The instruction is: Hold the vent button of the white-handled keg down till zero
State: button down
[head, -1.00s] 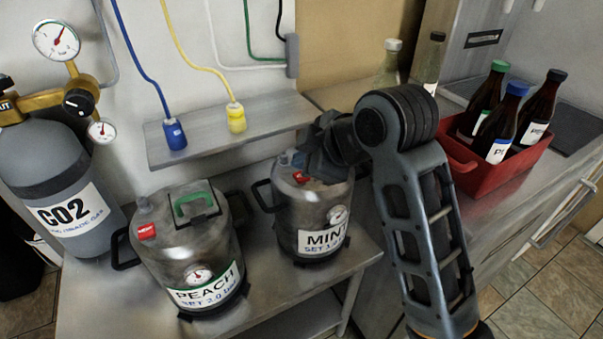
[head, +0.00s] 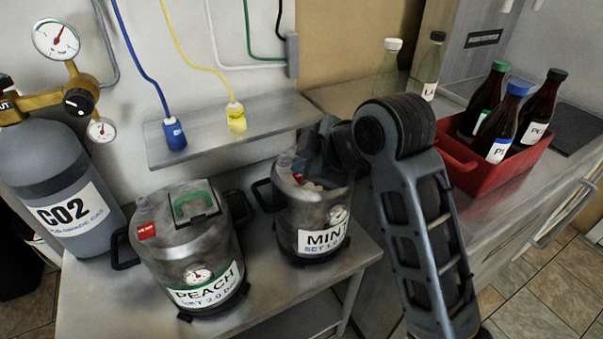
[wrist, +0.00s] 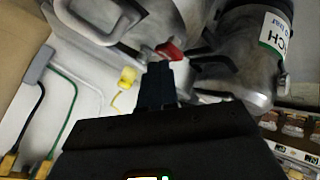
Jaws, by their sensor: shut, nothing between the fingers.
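The MINT keg (head: 312,220) stands on the steel bench, upright. Its pale handle (wrist: 100,22) shows large in the wrist view, and its red vent button (wrist: 170,50) is beside it; the button also shows in the head view (head: 298,178). The keg's front gauge (head: 337,213) is too small to read. My gripper (wrist: 157,68) is shut and empty, its fingertips just short of or at the red button's edge; I cannot tell whether they touch. In the head view my wrist hides part of the keg's top.
The PEACH keg (head: 190,250), with a green handle, stands close on the left. A CO2 cylinder (head: 65,185) is further left. A shelf (head: 270,114) with blue and yellow connectors hangs behind the kegs. A red crate (head: 458,180) of bottles is on the right counter.

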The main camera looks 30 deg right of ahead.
jog(key=shift+f, duration=0.45)
dwell(1.1)
jog(key=shift+r+p, duration=1)
jog(key=shift+r, duration=0.05)
notch_tip(320, 180, up, 5)
jog(key=p, duration=0.5)
dwell(0.4)
